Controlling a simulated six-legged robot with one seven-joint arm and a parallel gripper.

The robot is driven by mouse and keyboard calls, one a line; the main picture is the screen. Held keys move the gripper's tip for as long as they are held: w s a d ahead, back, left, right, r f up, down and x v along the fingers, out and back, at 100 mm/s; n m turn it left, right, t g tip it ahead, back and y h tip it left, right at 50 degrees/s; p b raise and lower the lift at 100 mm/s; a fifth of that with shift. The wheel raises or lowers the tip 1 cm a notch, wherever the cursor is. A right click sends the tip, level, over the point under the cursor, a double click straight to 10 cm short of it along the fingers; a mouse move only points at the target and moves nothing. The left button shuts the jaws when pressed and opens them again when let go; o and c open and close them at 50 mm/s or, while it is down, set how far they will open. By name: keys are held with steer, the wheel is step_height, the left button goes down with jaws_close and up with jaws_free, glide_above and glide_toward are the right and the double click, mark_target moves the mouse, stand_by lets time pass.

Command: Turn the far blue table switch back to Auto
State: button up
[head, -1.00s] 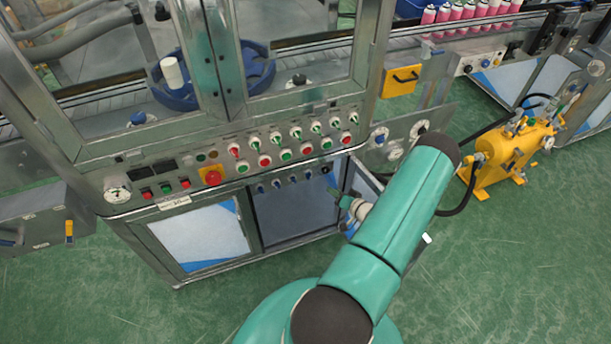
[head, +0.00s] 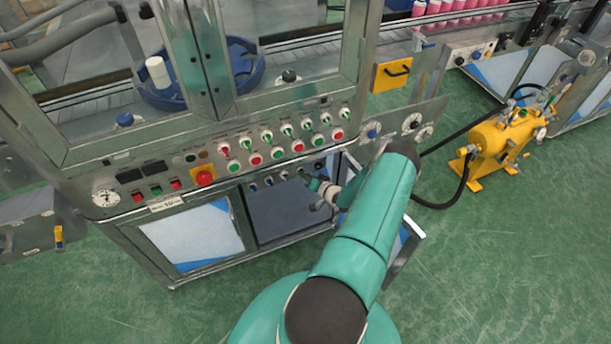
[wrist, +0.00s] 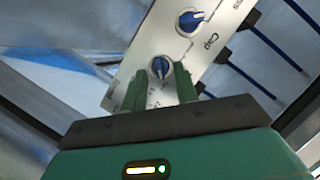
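A light panel in the wrist view (wrist: 130,65) carries blue knobs on white round bases. One blue knob (wrist: 160,66) lies just beyond and between my fingertips; another blue knob (wrist: 190,20) sits further up, near the printed word "Cap". The nearer knob's own label is hidden or unreadable. My gripper (wrist: 160,82) is open, its two green fingers apart, one on each side of the nearer knob; I cannot tell whether they touch it. In the head view my gripper (head: 313,185) is at the right end of a row of small blue switches (head: 268,182) inside the open lower cabinet.
Above the cabinet, a control panel holds red and green buttons and a red emergency stop (head: 204,178). An open cabinet door (head: 405,250) stands right of my arm. A yellow pump unit (head: 500,140) with black hoses stands on the floor at the right. The green floor is otherwise clear.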

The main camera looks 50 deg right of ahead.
steer(key=shift+w+d+f, duration=0.2)
steer(key=shift+w, duration=0.35)
steer(key=shift+c, duration=0.2)
jaws_close()
steer(key=shift+a+n, duration=0.1)
steer(key=shift+n, duration=0.3)
steer(key=shift+w+a+n+g+h, duration=0.1)
steer(key=shift+a+n+g+h, duration=0.1)
steer(key=shift+n+g+h, duration=1.3)
steer(key=shift+w+a+n+t+h, duration=0.15)
steer(key=shift+n+h, duration=0.75)
steer(key=shift+n, duration=1.45)
steer(key=shift+w+a+n+g+h, duration=0.1)
steer(key=shift+a+n+g+h, duration=0.1)
steer(key=shift+n+g+h, duration=1.3)
steer(key=shift+n+t+y, duration=0.3)
steer(key=shift+n+t, duration=0.25)
steer(key=shift+t, duration=0.1)
